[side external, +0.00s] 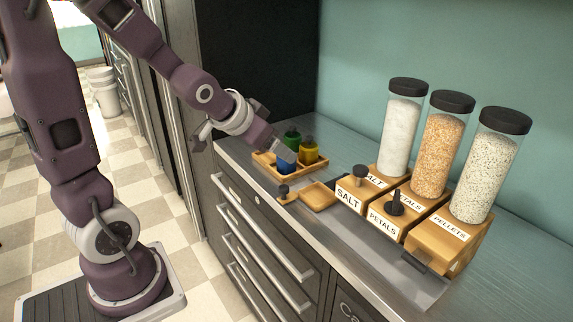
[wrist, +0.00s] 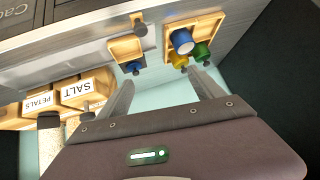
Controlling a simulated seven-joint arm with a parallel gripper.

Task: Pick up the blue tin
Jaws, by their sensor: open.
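The blue tin (wrist: 182,41), with a pale round top, sits in a wooden tray (wrist: 208,22) beside a yellow bottle (wrist: 178,60) and a green bottle (wrist: 201,52). In the side view the blue tin (side external: 287,168) shows low in the tray (side external: 263,158), partly covered by my gripper (side external: 284,154). The green bottle (side external: 292,137) and yellow bottle (side external: 309,150) stand behind and right of it. In the wrist view my gripper (wrist: 163,77) is open, its two fingers apart with nothing between them. I cannot tell whether the fingers touch anything.
A smaller wooden tray (side external: 318,196) lies to the right, and a second blue item (wrist: 133,67) shows at its edge in the wrist view. A small dark-topped stamp (side external: 286,194) is near the front edge. Wooden boxes and tall jars (side external: 443,130) block the right side.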

